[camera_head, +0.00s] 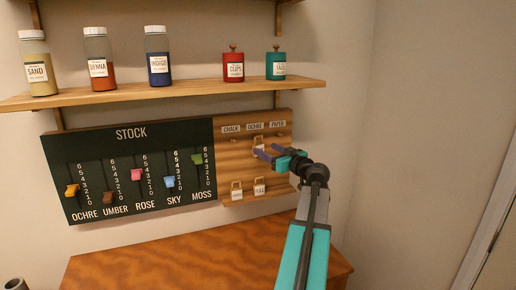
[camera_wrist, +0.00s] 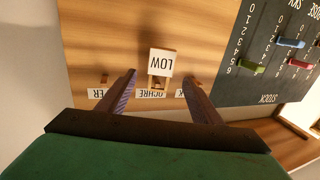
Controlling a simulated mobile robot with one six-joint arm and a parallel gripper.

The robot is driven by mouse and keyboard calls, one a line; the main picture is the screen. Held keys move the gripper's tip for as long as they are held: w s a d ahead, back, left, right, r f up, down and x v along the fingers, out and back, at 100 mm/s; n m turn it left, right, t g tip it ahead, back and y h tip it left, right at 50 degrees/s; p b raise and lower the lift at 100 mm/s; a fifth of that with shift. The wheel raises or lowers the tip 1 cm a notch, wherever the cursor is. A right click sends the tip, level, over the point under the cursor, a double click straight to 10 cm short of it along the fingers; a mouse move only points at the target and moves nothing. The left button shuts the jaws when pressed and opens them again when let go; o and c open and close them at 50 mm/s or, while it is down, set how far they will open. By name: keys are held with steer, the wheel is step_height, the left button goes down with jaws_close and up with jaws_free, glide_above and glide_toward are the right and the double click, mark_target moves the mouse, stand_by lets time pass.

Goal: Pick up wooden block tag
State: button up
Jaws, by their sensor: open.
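A tag with a white face reading LOW and wood-coloured parts around it hangs at the OCHRE hook; this tag (camera_wrist: 161,62) appears upside down in the wrist view. In the head view the tag (camera_head: 258,141) is partly hidden behind my gripper (camera_head: 266,152). My gripper (camera_wrist: 159,80) is open, with one finger on each side of the tag in the wrist view. A gap shows between the tag and each finger. I cannot tell how far the fingertips are from the board.
Two more tags, a left one (camera_head: 237,194) and a right one (camera_head: 259,189), hang low on the wooden board (camera_head: 225,150). The dark STOCK board (camera_head: 130,150) with coloured sliders adjoins it. A shelf (camera_head: 190,92) with jars is above, and a wooden table (camera_head: 150,265) below.

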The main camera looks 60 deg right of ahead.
steer(key=shift+p+x, duration=0.95)
steer(key=shift+x, duration=0.95)
steer(key=c, duration=1.2)
steer(key=shift+r, duration=0.15)
steer(key=b, duration=0.7)
glide_toward(260, 145)
steer(key=v, duration=0.6)
steer(key=r+v, duration=0.1)
steer(key=v, duration=0.2)
steer(key=shift+s+a, duration=0.2)
steer(key=shift+s, duration=0.1)
